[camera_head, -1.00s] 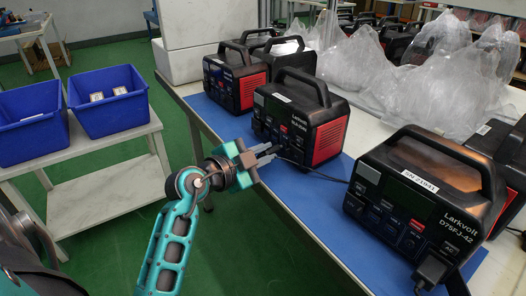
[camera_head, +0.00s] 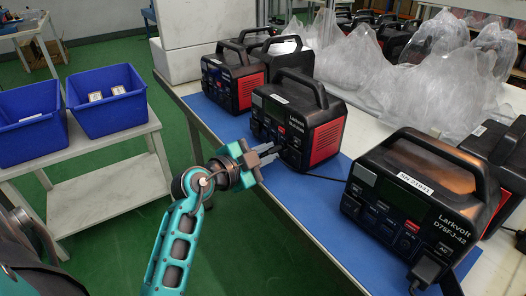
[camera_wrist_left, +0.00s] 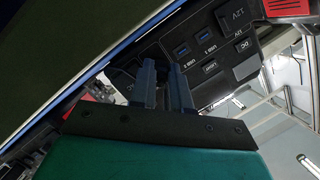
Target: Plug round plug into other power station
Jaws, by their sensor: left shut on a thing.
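My left gripper (camera_head: 274,153) is at the lower front of the middle black and red power station (camera_head: 298,122). It is shut on the round plug, which is mostly hidden between the fingers; a dark cable (camera_head: 322,177) leads from there to the right. In the left wrist view, the two fingers (camera_wrist_left: 162,85) point at the socket panel (camera_wrist_left: 210,60), with 12V, USB and DC labels. I cannot tell whether the plug touches a socket. Another power station (camera_head: 420,205), marked D75FJ-42, stands at the right with a black square plug (camera_head: 428,268) at its front. My right gripper is not in view.
The stations stand on a blue mat (camera_head: 335,222) along the table's edge. Another power station (camera_head: 234,78) stands farther back. Clear plastic bags (camera_head: 355,65) lie behind. Blue bins (camera_head: 108,110) stand on a cart at the left.

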